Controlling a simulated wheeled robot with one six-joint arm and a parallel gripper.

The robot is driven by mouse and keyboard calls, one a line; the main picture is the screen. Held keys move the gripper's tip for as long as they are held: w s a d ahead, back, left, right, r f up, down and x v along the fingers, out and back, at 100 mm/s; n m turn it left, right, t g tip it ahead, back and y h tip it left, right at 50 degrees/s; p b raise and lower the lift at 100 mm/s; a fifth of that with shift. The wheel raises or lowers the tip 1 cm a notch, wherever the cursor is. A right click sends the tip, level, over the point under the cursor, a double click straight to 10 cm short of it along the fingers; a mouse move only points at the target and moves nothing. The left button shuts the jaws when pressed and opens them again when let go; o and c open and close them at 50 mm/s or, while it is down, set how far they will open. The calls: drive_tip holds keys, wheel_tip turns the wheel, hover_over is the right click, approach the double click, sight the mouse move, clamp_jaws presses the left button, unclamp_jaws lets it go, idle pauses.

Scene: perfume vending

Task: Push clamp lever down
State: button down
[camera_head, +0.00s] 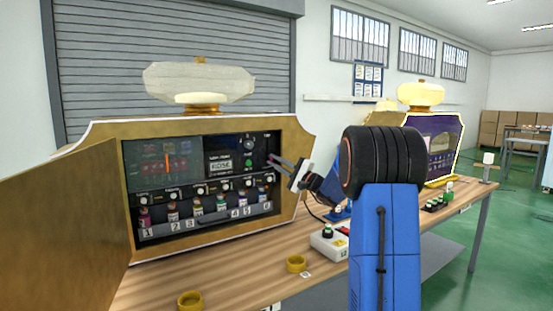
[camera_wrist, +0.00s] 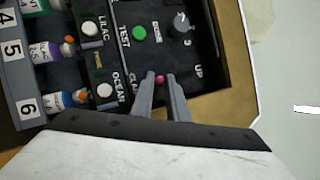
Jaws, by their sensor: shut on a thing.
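The clamp lever (camera_wrist: 160,79) shows in the wrist view as a small pink-red knob between my fingertips. A partly hidden label starting "CLA" is beside it, and the word "UP" is to its right. My gripper (camera_wrist: 161,78) is shut on this knob, one finger on each side. In the head view my gripper (camera_head: 272,161) reaches the right side of the dark control panel (camera_head: 232,150) inside the gold machine's opening. The lever is too small to make out there. The lever's shaft is hidden behind the fingers in the wrist view.
A green button (camera_wrist: 139,33), a grey dial (camera_wrist: 181,22) and white buttons are close to the fingers. Numbered bottles stand along the panel's bottom. The gold door (camera_head: 75,215) is open at left. Two yellow rings (camera_head: 297,264) and a button box (camera_head: 328,243) are on the wooden table.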

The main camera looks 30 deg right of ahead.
drive_tip(key=shift+w+f, duration=0.4)
drive_tip(key=shift+f, duration=0.4)
drive_tip(key=c, duration=2.1)
unclamp_jaws()
drive_tip(key=shift+w+f, duration=0.1)
drive_tip(key=v, duration=1.7)
drive_tip(key=shift+s, duration=0.25)
